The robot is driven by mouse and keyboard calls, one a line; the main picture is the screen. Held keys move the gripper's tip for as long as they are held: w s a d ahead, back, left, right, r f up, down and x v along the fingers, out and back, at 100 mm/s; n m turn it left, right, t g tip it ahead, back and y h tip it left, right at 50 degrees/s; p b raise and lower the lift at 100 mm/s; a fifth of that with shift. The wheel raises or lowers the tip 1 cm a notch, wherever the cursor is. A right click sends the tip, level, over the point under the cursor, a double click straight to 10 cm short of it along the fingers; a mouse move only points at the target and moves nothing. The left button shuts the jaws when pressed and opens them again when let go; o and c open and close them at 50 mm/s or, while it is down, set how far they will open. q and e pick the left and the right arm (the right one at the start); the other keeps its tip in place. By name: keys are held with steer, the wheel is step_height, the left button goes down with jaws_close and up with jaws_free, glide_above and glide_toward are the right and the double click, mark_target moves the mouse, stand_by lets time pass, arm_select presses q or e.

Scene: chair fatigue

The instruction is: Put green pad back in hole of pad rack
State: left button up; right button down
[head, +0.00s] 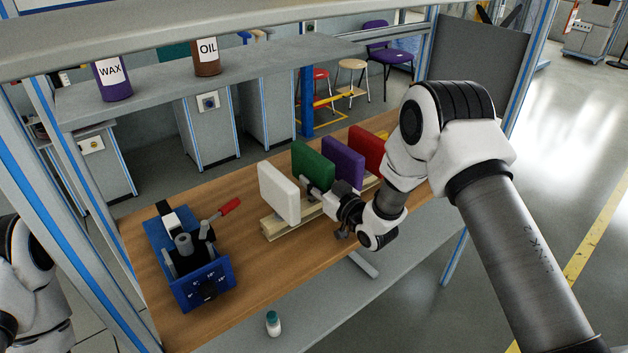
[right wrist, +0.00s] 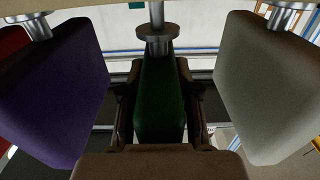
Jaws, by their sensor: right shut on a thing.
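The green pad (head: 314,163) stands upright in the pad rack's row, between the white pad (head: 279,192) and the purple pad (head: 343,162). My right gripper (head: 318,191) is shut on it from the front. In the right wrist view the green pad (right wrist: 159,105) sits between my fingers. Its metal stem and flange (right wrist: 157,43) show, with a length of pin beyond the flange. The pin's end is cut off by the frame, so I cannot tell whether it is in the hole. The pad rack (head: 285,228) is a pale beam on the table. My left gripper is out of view.
A red pad (head: 368,152) stands beyond the purple one. A blue fixture (head: 190,262) with a red-handled lever is left on the wooden table (head: 258,272). A small bottle (head: 273,323) stands in front. A shelf (head: 150,88) with WAX and OIL containers is above.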

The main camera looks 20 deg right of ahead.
steer(key=shift+f, duration=0.25)
steer(key=c, duration=0.8)
jaws_free()
steer(key=shift+o, duration=0.2)
steer(key=v, duration=1.2)
